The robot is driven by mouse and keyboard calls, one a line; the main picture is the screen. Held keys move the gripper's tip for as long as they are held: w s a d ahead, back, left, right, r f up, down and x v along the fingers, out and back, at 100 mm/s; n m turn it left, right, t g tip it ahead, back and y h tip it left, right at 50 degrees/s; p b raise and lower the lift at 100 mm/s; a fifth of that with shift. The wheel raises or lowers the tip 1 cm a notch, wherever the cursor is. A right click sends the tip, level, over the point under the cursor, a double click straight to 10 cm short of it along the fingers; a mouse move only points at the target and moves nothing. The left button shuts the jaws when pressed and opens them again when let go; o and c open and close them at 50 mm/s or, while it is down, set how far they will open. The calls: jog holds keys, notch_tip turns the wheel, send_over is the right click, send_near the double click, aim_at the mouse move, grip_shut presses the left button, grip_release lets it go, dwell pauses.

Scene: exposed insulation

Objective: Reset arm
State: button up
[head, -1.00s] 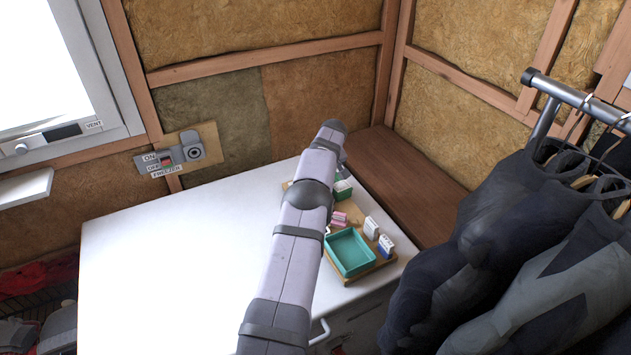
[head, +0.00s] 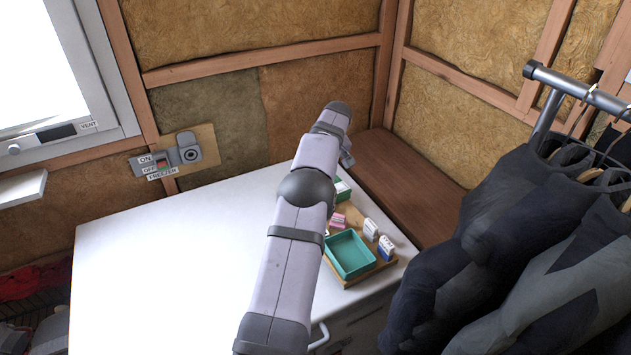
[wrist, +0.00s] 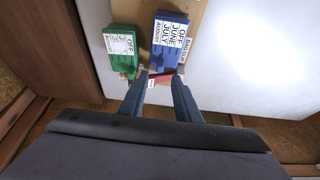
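My arm rises across the middle of the head view, and its gripper end is mostly hidden behind the arm's upper part. In the wrist view my gripper (wrist: 159,76) is open, with its two dark blue fingers apart. A small red piece (wrist: 161,81) shows between and beyond the fingertips; I cannot tell its distance from them. A green labelled box (wrist: 123,50) lies ahead to the left, and a blue box labelled with months (wrist: 168,42) lies straight ahead.
A white freezer top (head: 180,265) is clear at left. A wooden board (head: 338,277) bears a teal tray (head: 349,254), a pink item (head: 338,220) and small white-and-blue boxes (head: 386,246). A wooden ledge (head: 410,180) runs behind. Dark clothing (head: 500,250) hangs at right.

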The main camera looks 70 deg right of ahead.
jog(key=shift+v, duration=0.75)
jog(key=w+a+n+y, duration=0.2)
jog(key=w+a, duration=1)
jog(key=w, duration=0.4)
jog(key=w+a+n+g+y, duration=0.1)
jog(key=w+a, duration=0.3)
jog(key=a, duration=0.7)
jog(key=w+a+n, duration=0.1)
jog(key=w+a, duration=0.4)
jog(key=a, duration=0.6)
jog(key=s+a+n+g, duration=0.1)
jog(key=s+a+n, duration=0.15)
jog(key=a, duration=1.35)
jog(key=s+a+f+n+g, duration=0.1)
jog(key=s+a+f, duration=0.3)
jog(key=s+a, duration=0.9)
jog(key=shift+a+f+n, duration=0.25)
jog(key=shift+a+n, duration=0.05)
jog(key=shift+n, duration=0.45)
